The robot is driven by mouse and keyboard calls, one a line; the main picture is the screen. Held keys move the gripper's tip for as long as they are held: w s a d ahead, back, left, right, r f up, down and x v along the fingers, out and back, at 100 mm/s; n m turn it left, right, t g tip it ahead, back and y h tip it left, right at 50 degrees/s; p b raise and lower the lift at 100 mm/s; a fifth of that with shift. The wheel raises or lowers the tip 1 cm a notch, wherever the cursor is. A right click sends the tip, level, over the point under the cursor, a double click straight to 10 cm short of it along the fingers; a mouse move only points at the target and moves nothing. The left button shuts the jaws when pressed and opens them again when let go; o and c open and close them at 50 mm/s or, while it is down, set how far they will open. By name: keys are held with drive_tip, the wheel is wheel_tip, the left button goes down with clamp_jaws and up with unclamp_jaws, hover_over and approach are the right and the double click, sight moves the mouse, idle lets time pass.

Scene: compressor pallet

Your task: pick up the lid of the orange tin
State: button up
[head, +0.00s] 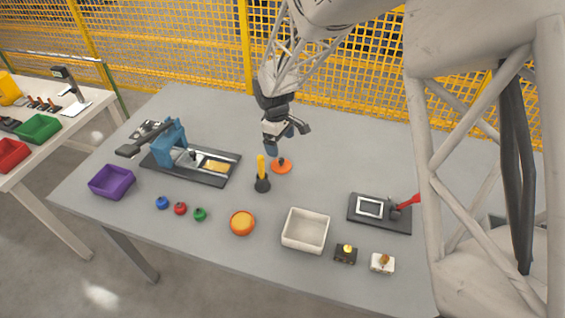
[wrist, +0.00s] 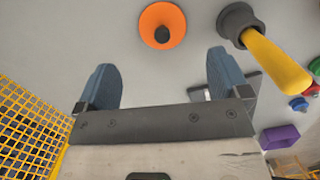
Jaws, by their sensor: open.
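The lid (head: 281,168) is an orange disc with a dark knob, lying flat on the grey table. In the wrist view the lid (wrist: 150,18) is at the top, beyond the fingertips and roughly centred between them. The orange tin (head: 242,223) is a round pot standing apart from the lid, towards the front of the table; I do not see it in the wrist view. My gripper (head: 284,138) is open and empty, above the table just behind the lid. Its two blue fingers (wrist: 162,72) are spread wide, with nothing between them.
A yellow-handled tool in a dark base (head: 262,178) stands upright close left of the lid; it is also in the wrist view (wrist: 272,58). A blue press (head: 170,143), purple bin (head: 112,182) and cream tray (head: 306,230) are farther off. Table right of the lid is clear.

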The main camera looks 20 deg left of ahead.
sight(281, 159)
drive_tip(key=shift+a+f, duration=0.3)
drive_tip(key=shift+d+f, duration=0.2)
drive_tip(key=shift+f, duration=1.1)
drive_tip(key=shift+s+d+f, duration=0.1)
drive_tip(key=shift+d+f, duration=0.05)
drive_tip(key=shift+f, duration=1.15)
drive_tip(key=shift+s+d+f, duration=0.1)
drive_tip(key=shift+f, duration=1.15)
drive_tip(key=c, duration=0.9)
